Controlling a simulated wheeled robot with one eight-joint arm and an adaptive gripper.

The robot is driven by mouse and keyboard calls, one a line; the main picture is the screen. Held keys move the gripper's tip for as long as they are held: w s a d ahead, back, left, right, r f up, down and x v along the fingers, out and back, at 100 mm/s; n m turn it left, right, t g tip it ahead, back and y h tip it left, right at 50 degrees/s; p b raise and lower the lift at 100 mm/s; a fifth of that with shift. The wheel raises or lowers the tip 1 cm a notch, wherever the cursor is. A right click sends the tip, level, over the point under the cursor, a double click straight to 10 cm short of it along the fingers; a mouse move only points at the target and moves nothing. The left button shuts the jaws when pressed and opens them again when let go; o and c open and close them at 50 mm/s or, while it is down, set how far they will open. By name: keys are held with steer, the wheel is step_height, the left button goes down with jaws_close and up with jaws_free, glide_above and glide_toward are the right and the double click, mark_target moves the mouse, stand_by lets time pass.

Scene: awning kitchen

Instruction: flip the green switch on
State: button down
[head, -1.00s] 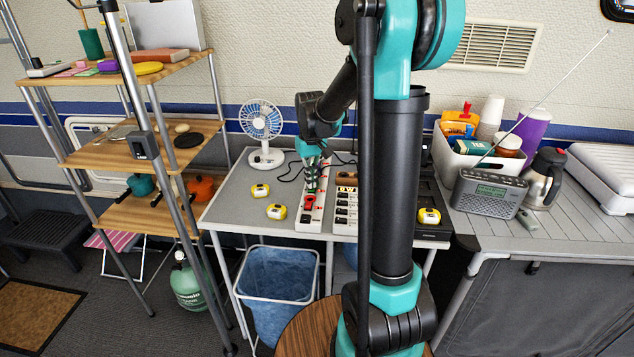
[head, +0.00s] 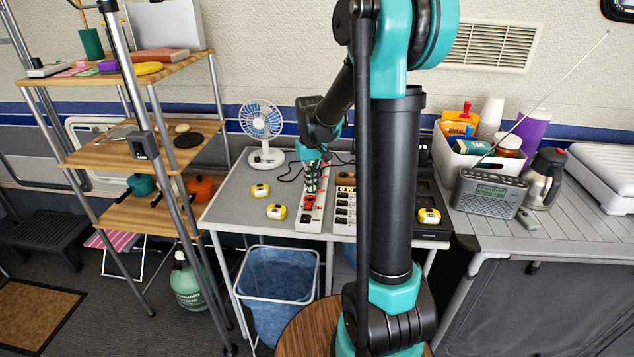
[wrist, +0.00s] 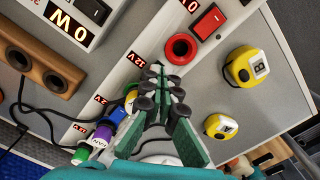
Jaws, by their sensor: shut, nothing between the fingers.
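My gripper (wrist: 160,82) is shut and empty, with dark green fingers. Its tips are over the white strip panel (wrist: 128,62), beside a "12V" label. A red rocker switch (wrist: 209,20) and a round red socket (wrist: 181,48) show just beyond the tips in the wrist view. Several coloured plugs, one of them purple (wrist: 102,134), are at the near left of the fingers. In the head view my gripper (head: 311,191) is at the strip panel (head: 309,225), too small to tell contact.
Yellow boxy items (wrist: 245,66) lie on the grey table (head: 235,205). A second white panel (head: 345,222) stands to the right of the strip. A fan (head: 263,135) stands at the back left, with dark cables on the table near it. The front left tabletop has free room.

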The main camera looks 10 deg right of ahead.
steer(key=shift+r, duration=3.5)
